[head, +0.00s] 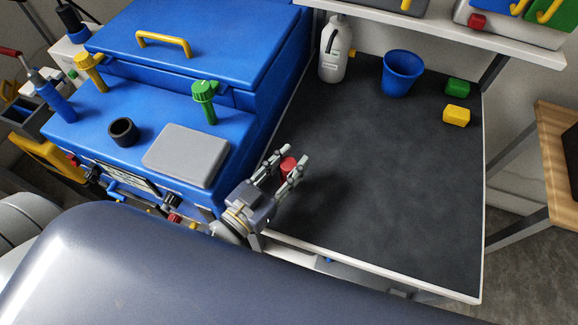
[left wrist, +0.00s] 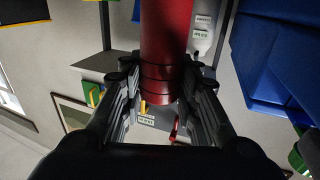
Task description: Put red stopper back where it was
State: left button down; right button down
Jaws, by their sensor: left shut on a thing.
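My left gripper (head: 288,172) is shut on the red stopper (head: 287,164), above the left part of the dark table mat. The stopper shows large between the fingers in the left wrist view (left wrist: 167,45). To the left stands the blue machine (head: 235,165). A black open ring (head: 122,131) on its top has nothing in it. A green stopper (head: 205,100), a yellow stopper (head: 90,70) and a blue stopper (head: 55,100) stand upright around the machine top. My right gripper is not in view.
A grey flat plate (head: 187,155) lies on the machine top beside the ring. The mat's middle is clear.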

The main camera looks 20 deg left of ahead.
pick_arm(q)
jog(key=shift+f, duration=0.8)
